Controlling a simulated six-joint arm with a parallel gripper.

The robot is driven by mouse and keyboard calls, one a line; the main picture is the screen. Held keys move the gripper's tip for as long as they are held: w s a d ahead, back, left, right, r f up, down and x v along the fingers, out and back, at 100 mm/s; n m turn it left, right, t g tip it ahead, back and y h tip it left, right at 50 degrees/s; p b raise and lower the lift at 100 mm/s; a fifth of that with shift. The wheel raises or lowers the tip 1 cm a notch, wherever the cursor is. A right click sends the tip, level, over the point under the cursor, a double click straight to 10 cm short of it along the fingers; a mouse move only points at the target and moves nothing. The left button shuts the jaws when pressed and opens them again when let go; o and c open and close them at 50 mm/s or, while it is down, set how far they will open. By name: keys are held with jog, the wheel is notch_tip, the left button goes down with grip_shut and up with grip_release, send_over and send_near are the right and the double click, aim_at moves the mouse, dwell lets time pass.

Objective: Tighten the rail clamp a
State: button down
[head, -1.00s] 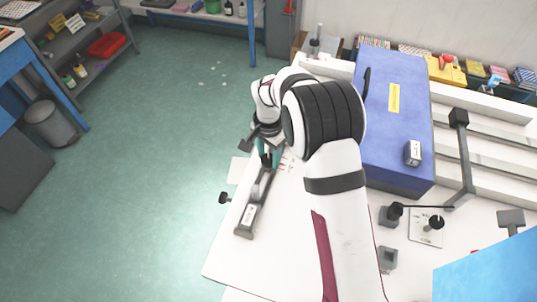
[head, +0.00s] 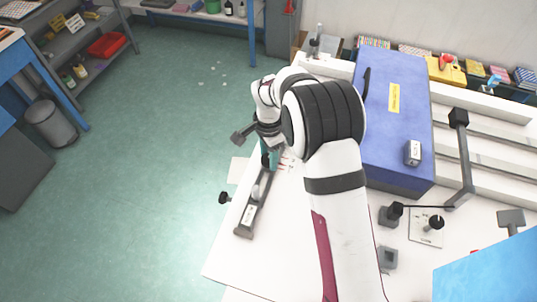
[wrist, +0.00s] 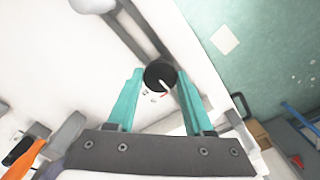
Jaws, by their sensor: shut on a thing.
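A black round knob (wrist: 160,75) with a light pointer mark sits between the teal fingers of my gripper (wrist: 160,82) in the wrist view. My gripper is shut on this knob. In the head view my gripper (head: 270,160) is at the far end of a grey rail (head: 246,226) on the white table, partly hidden by my arm. A second black knob (head: 224,198) sticks out at the table's left edge beside the rail. I cannot read which clamp carries the letter a.
A large blue box (head: 395,120) stands to the right of my arm. Small grey blocks (head: 388,258) and a white plate with a black knob (head: 427,228) lie right of the arm. The near left part of the white table (head: 275,245) is clear.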

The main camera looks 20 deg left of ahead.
aim_at(268, 158)
jog(key=shift+c, duration=1.4)
grip_release()
notch_tip(268, 158, up, 16)
jog(key=shift+f, duration=0.1)
